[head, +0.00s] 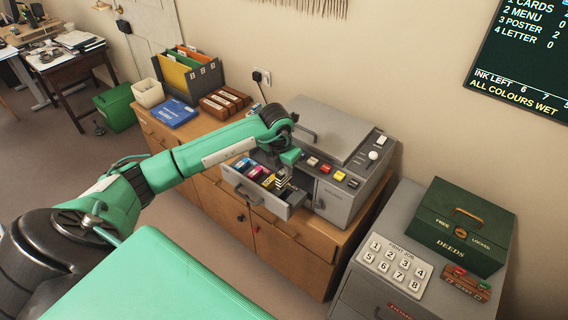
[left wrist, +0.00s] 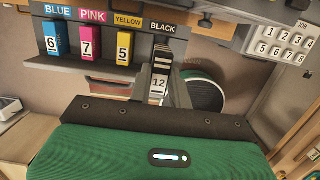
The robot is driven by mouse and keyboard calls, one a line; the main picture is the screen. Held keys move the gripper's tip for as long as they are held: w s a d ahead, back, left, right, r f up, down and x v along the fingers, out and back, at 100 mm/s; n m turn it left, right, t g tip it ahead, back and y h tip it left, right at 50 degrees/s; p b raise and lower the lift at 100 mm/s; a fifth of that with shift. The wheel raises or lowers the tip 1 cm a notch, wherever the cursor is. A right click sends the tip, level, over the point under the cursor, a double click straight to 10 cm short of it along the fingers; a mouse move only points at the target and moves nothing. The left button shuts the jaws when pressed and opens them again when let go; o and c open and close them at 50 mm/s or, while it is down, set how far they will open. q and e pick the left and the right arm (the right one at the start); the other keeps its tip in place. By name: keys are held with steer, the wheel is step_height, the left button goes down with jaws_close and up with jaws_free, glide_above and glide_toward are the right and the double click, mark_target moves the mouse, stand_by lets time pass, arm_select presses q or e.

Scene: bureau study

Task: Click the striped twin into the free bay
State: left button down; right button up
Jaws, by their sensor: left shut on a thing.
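The striped cartridge, black and white with the number 12, is between the fingers of my left gripper (left wrist: 161,92), which is shut on it. In the left wrist view the striped cartridge (left wrist: 160,84) lines up under the BLACK label (left wrist: 163,25). I cannot tell whether it is seated. In the head view my left gripper (head: 284,180) is over the right end of the printer's open drawer (head: 240,187). Blue (left wrist: 55,42), pink (left wrist: 87,43) and yellow (left wrist: 124,47) cartridges, numbered 6, 7 and 5, stand in bays beside it. My right gripper is not in view.
The grey printer (head: 345,150) stands on a wooden cabinet (head: 290,245), with coloured buttons on its front. A numbered keypad (head: 394,268) and a green deeds box (head: 460,225) stand to the right. Folders and binders (head: 225,101) stand behind my left arm.

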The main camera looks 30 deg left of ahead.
mark_target(284, 186)
arm_select(q)
steer(key=shift+f+b, duration=1.2)
steer(key=shift+f, duration=1.3)
steer(key=shift+w, duration=0.15)
steer(key=shift+f+b, duration=1.05)
steer(key=shift+b, duration=0.1)
steer(key=shift+f+b, duration=0.85)
steer(key=shift+f, duration=0.2)
steer(key=c, duration=1.2)
jaws_free()
steer(key=shift+r, duration=0.1)
